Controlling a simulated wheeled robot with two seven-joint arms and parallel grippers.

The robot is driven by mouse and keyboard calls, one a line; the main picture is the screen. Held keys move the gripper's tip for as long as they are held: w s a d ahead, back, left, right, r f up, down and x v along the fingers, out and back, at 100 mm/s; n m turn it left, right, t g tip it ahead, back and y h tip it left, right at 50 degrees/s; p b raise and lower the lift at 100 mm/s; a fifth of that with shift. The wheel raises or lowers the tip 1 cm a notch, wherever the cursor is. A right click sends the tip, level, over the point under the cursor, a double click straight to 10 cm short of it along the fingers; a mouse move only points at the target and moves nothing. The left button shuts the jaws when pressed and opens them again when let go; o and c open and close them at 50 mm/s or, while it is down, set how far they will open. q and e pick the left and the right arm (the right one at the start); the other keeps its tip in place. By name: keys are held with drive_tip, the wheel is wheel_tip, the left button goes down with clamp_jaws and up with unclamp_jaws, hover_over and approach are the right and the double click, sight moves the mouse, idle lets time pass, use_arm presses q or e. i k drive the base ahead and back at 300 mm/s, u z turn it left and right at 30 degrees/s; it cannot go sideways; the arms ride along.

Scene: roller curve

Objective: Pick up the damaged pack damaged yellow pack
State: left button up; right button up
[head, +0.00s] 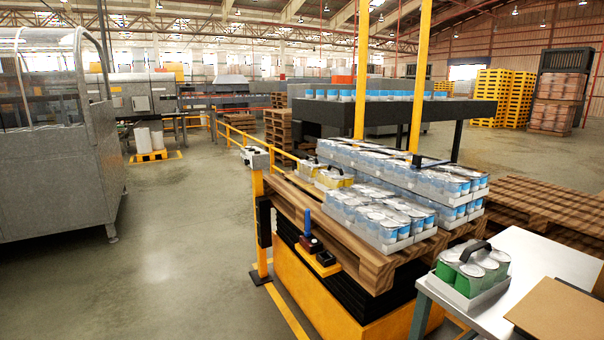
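A small yellow pack (334,180) with a black handle sits on the wooden pallet, at the left end of the blue can packs. A second yellow pack (308,169) with a dark handle stands just behind and left of it. Both are small in the head view, and I cannot make out damage on either. Neither of my grippers shows in this view.
White-blue can packs (385,214) fill the right part of the pallet (330,229), which rests on a yellow-based lift. A green pack (468,271) stands on a metal table (545,258) at right. Yellow posts (362,70) rise behind the packs. Floor at left is clear.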

sight(308, 167)
drive_tip(key=u, duration=0.8)
drive_tip(key=k, duration=1.1)
drive_tip(key=u, duration=0.9)
drive_tip(key=i, duration=2.25)
drive_tip(key=z, duration=0.4)
drive_tip(key=i, duration=2.35)
drive_tip(key=z, duration=0.55)
drive_tip(key=i, duration=1.95)
drive_tip(key=z, duration=1.35)
drive_tip(key=i, duration=1)
drive_tip(key=z, duration=1.7)
drive_tip(key=i, duration=0.85)
drive_tip(key=z, duration=0.5)
